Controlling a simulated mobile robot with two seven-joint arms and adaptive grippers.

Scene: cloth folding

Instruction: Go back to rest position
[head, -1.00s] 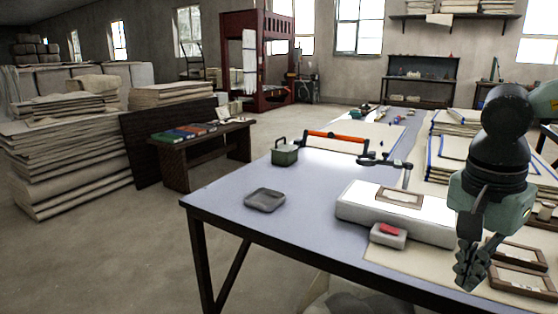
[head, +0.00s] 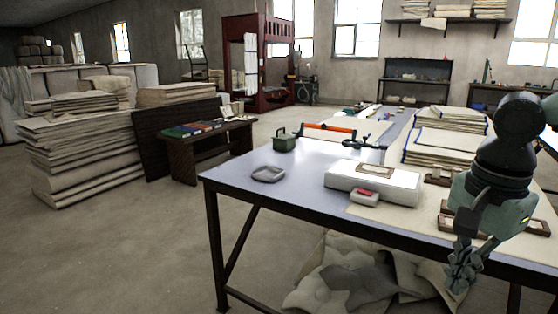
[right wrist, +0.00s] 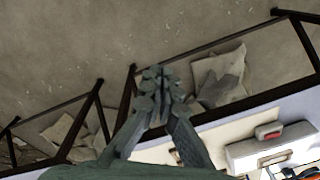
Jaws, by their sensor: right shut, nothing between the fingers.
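My right gripper (head: 462,268) is shut and empty. In the head view it hangs at the right, in front of the table's near edge. In the right wrist view my right gripper (right wrist: 158,88) points out over the floor past the table edge. My left gripper is in neither view. The table (head: 300,215) has a blue-grey top and dark legs.
Crumpled cloth (head: 345,280) lies under the table. The floor (head: 120,250) at the left is clear.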

